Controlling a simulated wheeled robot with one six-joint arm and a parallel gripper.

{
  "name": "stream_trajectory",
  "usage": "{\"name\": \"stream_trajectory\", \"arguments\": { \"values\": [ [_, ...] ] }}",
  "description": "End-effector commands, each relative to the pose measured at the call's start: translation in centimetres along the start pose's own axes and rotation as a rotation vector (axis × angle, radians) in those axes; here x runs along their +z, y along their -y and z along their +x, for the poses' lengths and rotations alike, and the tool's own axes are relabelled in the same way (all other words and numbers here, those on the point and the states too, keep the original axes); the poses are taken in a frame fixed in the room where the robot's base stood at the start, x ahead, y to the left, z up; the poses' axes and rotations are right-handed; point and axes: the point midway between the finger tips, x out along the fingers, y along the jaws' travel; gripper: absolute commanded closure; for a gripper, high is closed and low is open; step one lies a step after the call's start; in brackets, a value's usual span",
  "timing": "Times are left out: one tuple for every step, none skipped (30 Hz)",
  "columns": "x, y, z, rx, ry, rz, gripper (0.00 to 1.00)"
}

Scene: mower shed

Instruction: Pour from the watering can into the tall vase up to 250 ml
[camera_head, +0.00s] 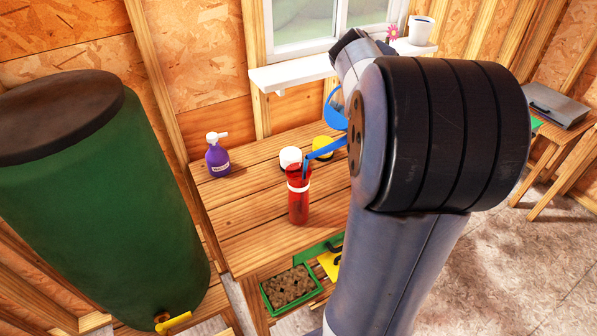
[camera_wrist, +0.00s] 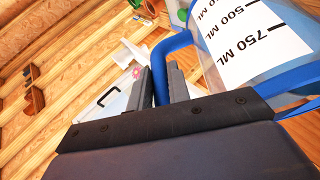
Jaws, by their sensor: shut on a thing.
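The tall vase (camera_head: 298,208) is red with a white band and stands upright on the wooden bench. The watering can (camera_head: 334,112) is clear with blue parts and is mostly hidden behind my arm. Its blue spout (camera_head: 322,151) slopes down to the left, with the tip at the vase's mouth; I cannot tell whether water is flowing. In the wrist view, my gripper (camera_wrist: 161,84) is shut on the can's blue handle (camera_wrist: 176,43). The can's white scale (camera_wrist: 245,40) shows 500 ML and 750 ML marks. The levels in the can and vase are unclear.
A purple pump bottle (camera_head: 218,158), a white round item (camera_head: 290,157) and a yellow item (camera_head: 323,147) stand on the bench (camera_head: 245,215). A green barrel (camera_head: 95,190) is at left. A green tray (camera_head: 290,288) of soil lies below. The bench's front left is clear.

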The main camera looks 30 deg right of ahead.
Motion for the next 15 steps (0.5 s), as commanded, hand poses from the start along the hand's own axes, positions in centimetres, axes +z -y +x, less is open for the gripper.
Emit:
{"name": "stream_trajectory", "arguments": {
  "values": [
    [-0.09,-0.13,-0.12,0.005,-0.003,0.001,1.00],
    [-0.09,-0.14,-0.14,0.006,-0.003,0.001,1.00],
    [-0.10,-0.15,-0.17,0.006,-0.003,0.000,1.00],
    [-0.11,-0.16,-0.18,0.007,-0.003,0.000,1.00],
    [-0.12,-0.15,-0.20,0.008,-0.003,0.000,1.00],
    [-0.13,-0.14,-0.22,0.009,-0.003,-0.001,1.00],
    [-0.15,-0.14,-0.25,0.010,-0.003,-0.001,1.00],
    [-0.16,-0.14,-0.27,0.011,-0.003,-0.002,1.00],
    [-0.18,-0.14,-0.30,0.012,-0.003,-0.002,1.00],
    [-0.19,-0.14,-0.33,0.013,-0.003,-0.003,1.00],
    [-0.20,-0.14,-0.35,0.014,-0.003,-0.003,1.00],
    [-0.22,-0.14,-0.39,0.016,-0.003,-0.004,1.00],
    [-0.23,-0.14,-0.42,0.017,-0.003,-0.005,1.00],
    [-0.24,-0.14,-0.45,0.019,-0.003,-0.006,1.00],
    [-0.26,-0.14,-0.49,0.021,-0.003,-0.007,1.00]
  ]
}}
